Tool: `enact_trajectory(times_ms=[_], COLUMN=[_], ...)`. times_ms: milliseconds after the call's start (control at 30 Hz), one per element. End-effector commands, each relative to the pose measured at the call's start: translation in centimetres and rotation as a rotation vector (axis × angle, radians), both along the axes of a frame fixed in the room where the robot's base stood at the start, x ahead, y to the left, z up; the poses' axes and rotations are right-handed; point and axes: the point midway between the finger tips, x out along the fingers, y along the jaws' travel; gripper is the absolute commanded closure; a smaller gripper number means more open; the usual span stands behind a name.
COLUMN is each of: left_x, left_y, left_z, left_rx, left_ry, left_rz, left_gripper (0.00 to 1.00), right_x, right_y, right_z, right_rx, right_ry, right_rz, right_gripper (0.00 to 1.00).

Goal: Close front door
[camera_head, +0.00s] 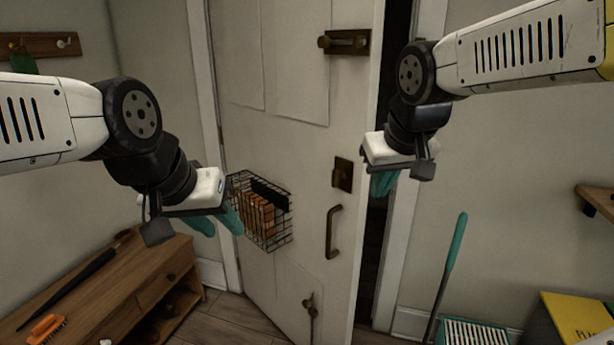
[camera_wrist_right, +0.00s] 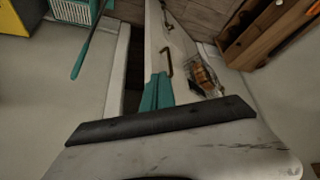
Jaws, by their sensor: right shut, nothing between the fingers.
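The white front door (camera_head: 295,150) stands ajar in the head view, with a dark gap (camera_head: 378,240) along its right edge. It has a curved brown pull handle (camera_head: 333,232), a dark plate above the handle, and a bolt near the top. The door also shows in the right wrist view (camera_wrist_right: 155,45). My right gripper (camera_head: 383,184) is shut and empty, in front of the door's right edge and the gap; its teal fingers (camera_wrist_right: 157,92) are together in the wrist view. My left gripper (camera_head: 217,222) has its teal fingers apart, just left of the wire basket; contact cannot be told.
A wire basket (camera_head: 285,232) with brown items hangs on the door. A wooden bench with drawers (camera_head: 140,285) stands at the left, holding an orange brush (camera_head: 47,328). A teal-handled tool (camera_head: 447,265), a teal crate (camera_head: 475,333) and a yellow box (camera_head: 580,315) are at the right.

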Motion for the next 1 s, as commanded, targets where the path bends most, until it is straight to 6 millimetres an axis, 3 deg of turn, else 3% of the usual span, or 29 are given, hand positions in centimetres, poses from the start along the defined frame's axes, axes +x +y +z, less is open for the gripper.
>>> enact_trajectory(times_ms=[33, 200, 400, 500, 633, 833, 1000], left_x=[0.0, 0.0, 0.0, 0.0, 0.0, 0.0, 0.0], left_y=[0.0, 0.0, 0.0, 0.0, 0.0, 0.0, 0.0], left_z=[0.0, 0.0, 0.0, 0.0, 0.0, 0.0, 0.0], left_rx=[0.0, 0.0, 0.0, 0.0, 0.0, 0.0, 0.0], left_ry=[0.0, 0.0, 0.0, 0.0, 0.0, 0.0, 0.0], left_rz=[0.0, 0.0, 0.0, 0.0, 0.0, 0.0, 0.0], left_gripper=[0.64, 0.64, 0.64, 0.64, 0.64, 0.64, 0.64], right_x=[2.5, 10.8, 18.8, 21.1, 22.6, 23.9, 25.8], right_y=[0.9, 4.1, 9.3, 11.2, 12.5, 12.5, 12.2], right_z=[0.3, 1.0, 0.3, -0.2, -0.5, -2.0, -4.8], right_rx=[-0.047, -0.197, -0.321, -0.356, -0.378, -0.383, -0.382], right_ry=[0.003, -0.028, -0.076, -0.096, -0.11, -0.111, -0.109], right_rz=[0.037, 0.146, 0.257, 0.291, 0.312, 0.314, 0.315], right_gripper=[1.0, 1.0, 1.0, 1.0, 1.0, 1.0, 1.0])
